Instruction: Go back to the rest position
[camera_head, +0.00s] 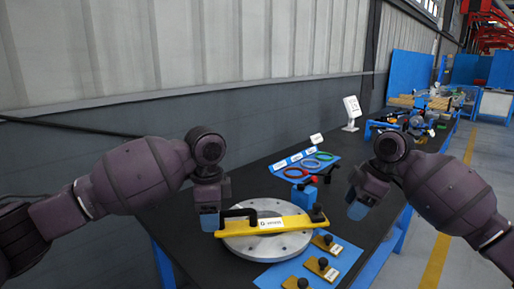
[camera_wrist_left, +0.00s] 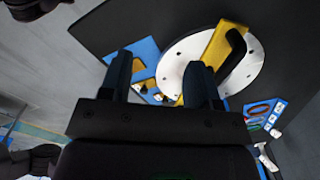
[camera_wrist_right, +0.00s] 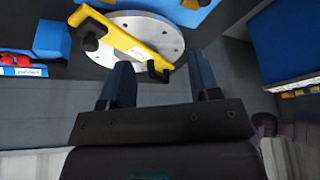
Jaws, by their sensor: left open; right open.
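My left gripper (camera_head: 209,221) hangs at the left side of a round grey flange plate (camera_head: 288,246), by the end of a yellow bar (camera_head: 285,226) that lies across the plate. The bar has a black handle and a white label. In the left wrist view the left fingers (camera_wrist_left: 161,75) are apart with nothing between them. My right gripper (camera_head: 358,210) is above the table's right part, to the right of the plate. In the right wrist view its fingers (camera_wrist_right: 160,82) are apart and empty, below the plate and bar. Both grippers are clear of the bar.
A blue mat with yellow knobbed blocks (camera_head: 322,267) lies in front of the plate. A blue block (camera_head: 303,195) stands behind the bar. Coloured rings (camera_head: 306,164) lie on a blue labelled board farther back. A wall runs along the left; floor is free at right.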

